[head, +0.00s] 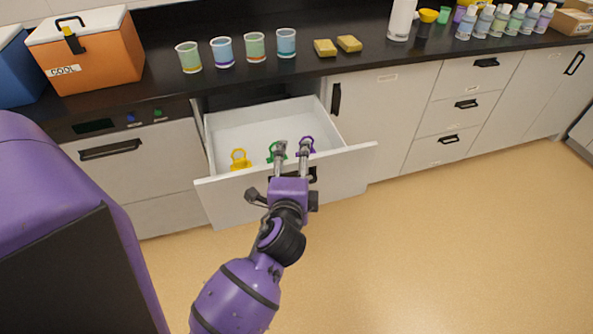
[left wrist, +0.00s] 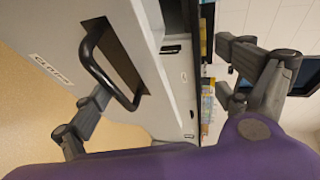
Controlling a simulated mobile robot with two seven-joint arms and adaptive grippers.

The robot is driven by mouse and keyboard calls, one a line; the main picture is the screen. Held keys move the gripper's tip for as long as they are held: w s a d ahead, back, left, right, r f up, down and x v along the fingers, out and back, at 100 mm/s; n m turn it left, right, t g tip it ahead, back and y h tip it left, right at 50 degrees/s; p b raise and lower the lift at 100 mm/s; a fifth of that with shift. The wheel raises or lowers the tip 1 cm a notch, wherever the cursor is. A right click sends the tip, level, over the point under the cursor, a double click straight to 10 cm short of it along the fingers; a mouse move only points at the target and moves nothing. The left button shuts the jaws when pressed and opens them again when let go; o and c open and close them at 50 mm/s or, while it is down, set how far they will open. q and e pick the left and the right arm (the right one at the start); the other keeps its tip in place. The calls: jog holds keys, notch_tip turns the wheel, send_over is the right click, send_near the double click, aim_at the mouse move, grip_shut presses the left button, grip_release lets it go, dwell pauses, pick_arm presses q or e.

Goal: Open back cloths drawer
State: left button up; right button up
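A white drawer (head: 222,196) under the counter stands pulled open. Its dark handle (head: 313,173) is partly hidden behind my left gripper (head: 292,147). The gripper is open, its two fingers apart and reaching up over the drawer front in the head view. In the left wrist view the black handle (left wrist: 98,72) lies beside one finger of the gripper (left wrist: 172,80); I cannot tell whether they touch. A small label on that front (left wrist: 50,68) seems to read "CLOTHS". My right gripper is out of view.
Yellow (head: 239,159), green (head: 272,150) and purple (head: 306,146) ring-shaped items show in or over the drawer. Several cups (head: 222,52), two sponges (head: 325,48) and an orange cool box (head: 92,60) stand on the dark counter. The floor (head: 440,250) at right is clear.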

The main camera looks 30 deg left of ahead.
pick_arm(q)
jog(key=shift+a+r, duration=0.1)
jog(key=shift+r, duration=0.75)
jog(key=shift+c, duration=0.3)
jog(key=shift+s+d+r, duration=0.1)
jog(key=shift+s+d, duration=0.15)
jog(key=shift+s, duration=0.15)
jog(key=shift+c, duration=1.2)
jog(key=shift+s+d, duration=0.2)
jog(key=shift+s, duration=0.15)
jog(key=shift+c, duration=0.8)
jog(key=shift+p+v, duration=0.3)
jog(key=shift+v, duration=0.85)
jog(key=c, duration=0.7)
jog(key=shift+s+d, duration=0.4)
jog(key=shift+s, duration=0.45)
jog(key=shift+s+d, duration=0.45)
jog(key=shift+s, duration=0.45)
jog(key=shift+s+d, duration=0.4)
jog(key=shift+s, duration=0.45)
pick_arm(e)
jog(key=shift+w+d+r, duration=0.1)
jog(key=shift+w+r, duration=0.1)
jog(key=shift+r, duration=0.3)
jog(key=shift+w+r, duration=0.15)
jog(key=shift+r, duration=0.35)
